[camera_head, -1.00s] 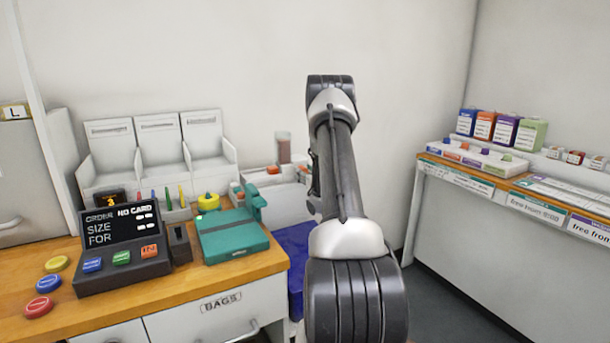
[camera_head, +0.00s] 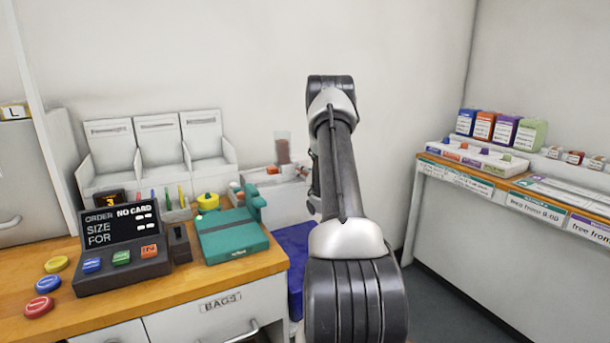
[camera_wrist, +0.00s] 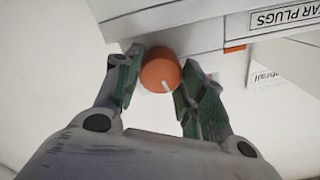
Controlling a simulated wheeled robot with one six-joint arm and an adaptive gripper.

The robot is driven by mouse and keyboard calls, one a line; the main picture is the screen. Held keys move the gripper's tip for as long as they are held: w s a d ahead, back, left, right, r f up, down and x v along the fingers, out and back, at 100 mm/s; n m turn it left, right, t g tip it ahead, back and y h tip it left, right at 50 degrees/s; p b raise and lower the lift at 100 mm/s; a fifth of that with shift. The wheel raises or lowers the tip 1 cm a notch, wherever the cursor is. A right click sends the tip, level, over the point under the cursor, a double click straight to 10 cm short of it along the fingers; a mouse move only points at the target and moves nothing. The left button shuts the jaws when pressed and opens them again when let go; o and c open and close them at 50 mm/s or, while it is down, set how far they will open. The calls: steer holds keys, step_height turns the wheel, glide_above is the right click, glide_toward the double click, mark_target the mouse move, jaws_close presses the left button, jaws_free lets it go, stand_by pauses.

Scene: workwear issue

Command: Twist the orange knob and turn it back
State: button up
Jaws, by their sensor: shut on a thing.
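The orange knob (camera_wrist: 160,72) is round with a white pointer line, and it sits below the edge of a white panel in the wrist view. The line points down and slightly right. My gripper (camera_wrist: 160,62) has its two green-padded fingers on either side of the knob and is shut on it. The fingers cover parts of its left and right sides. In the head view my arm rises on the right of centre, and I cannot make out the gripper's fingers or their hold on the knob there.
A white unit (camera_wrist: 205,20) with an "EAR PLUGS" label (camera_wrist: 285,16) lies close above the fingers. In the head view, a clear container (camera_head: 282,150) stands left of my arm. A teal box (camera_head: 230,240) and an order terminal (camera_head: 122,250) stand on the wooden counter (camera_head: 180,290).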

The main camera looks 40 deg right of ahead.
stand_by(0.3)
steer(key=o, duration=1)
